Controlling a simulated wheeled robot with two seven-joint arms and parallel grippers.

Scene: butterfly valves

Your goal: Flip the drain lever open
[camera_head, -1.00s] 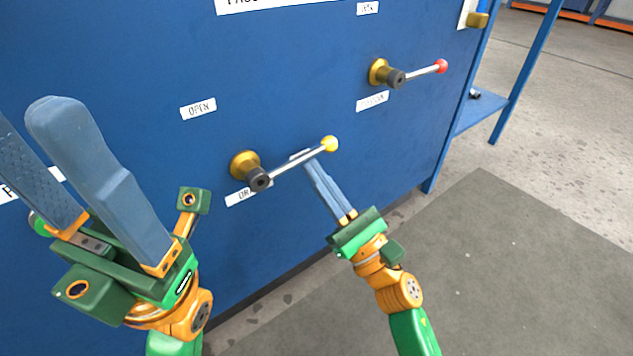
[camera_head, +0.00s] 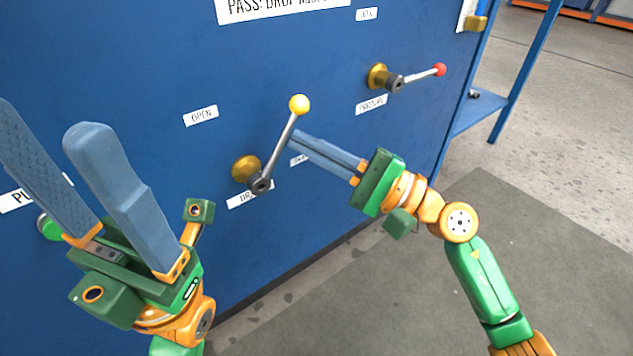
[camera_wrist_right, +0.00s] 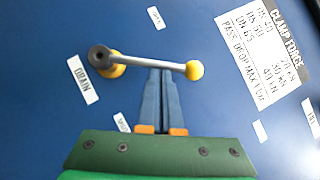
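The drain lever is a grey rod (camera_head: 279,150) with a yellow ball (camera_head: 299,104) at its tip, on a brass valve (camera_head: 246,169) above the partly hidden drain label (camera_head: 243,198). In the head view it points steeply up and a little right. My right gripper (camera_head: 298,141) has its blue fingers together, their tips beside the rod on its right, below the ball. In the right wrist view the fingertips (camera_wrist_right: 162,72) are at the rod (camera_wrist_right: 150,61), near the yellow ball (camera_wrist_right: 195,70). My left gripper (camera_head: 46,122) is open and empty at the left.
A second lever with a red ball (camera_head: 440,69) sits up and to the right on the blue panel (camera_head: 330,60). An OPEN label (camera_head: 200,116) is left of the drain lever. A green button (camera_head: 50,228) is partly behind my left gripper.

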